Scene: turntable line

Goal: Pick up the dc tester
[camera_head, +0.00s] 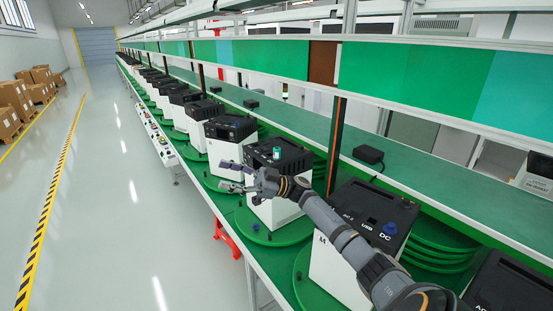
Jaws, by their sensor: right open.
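My right gripper (227,175) is open, its two fingers pointing left with nothing between them. It is in front of a white power unit with a black top (290,153). A small teal cylinder (277,154) stands on that top, just above and right of the gripper and apart from the fingers. A blue plug-like piece (390,228) sits beside the "DC" label on the nearer unit (362,205), right of my right arm. I cannot tell which of these small pieces is the dc tester. My left gripper is not in view.
Each unit stands on a round green turntable (250,222) along the line. A green shelf (420,183) with a black box (368,155) runs behind.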

